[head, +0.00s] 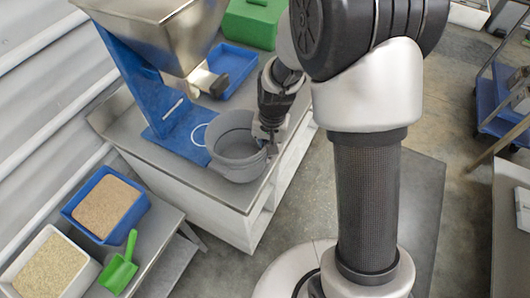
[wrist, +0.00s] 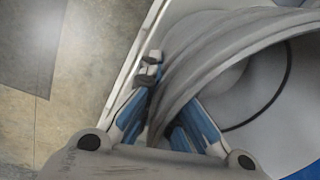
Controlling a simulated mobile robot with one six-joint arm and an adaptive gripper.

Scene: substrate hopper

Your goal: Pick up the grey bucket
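The grey bucket (head: 238,158) stands upright at the front edge of the metal-topped bench, below and right of the hopper. It looks empty. My gripper (head: 268,138) is at its right-hand rim, pointing down. In the wrist view the bucket wall (wrist: 215,55) runs between the two fingers of my gripper (wrist: 166,95). One finger is outside the wall and the other is inside. The fingers slant in and appear closed on the wall; the inner fingertip is hidden by it.
The steel hopper (head: 160,35) on its blue stand (head: 150,95) rises behind the bucket. A blue tray (head: 232,65) and a green box (head: 252,22) stand farther back. A lower table at left holds two filled bins and a green scoop (head: 120,268).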

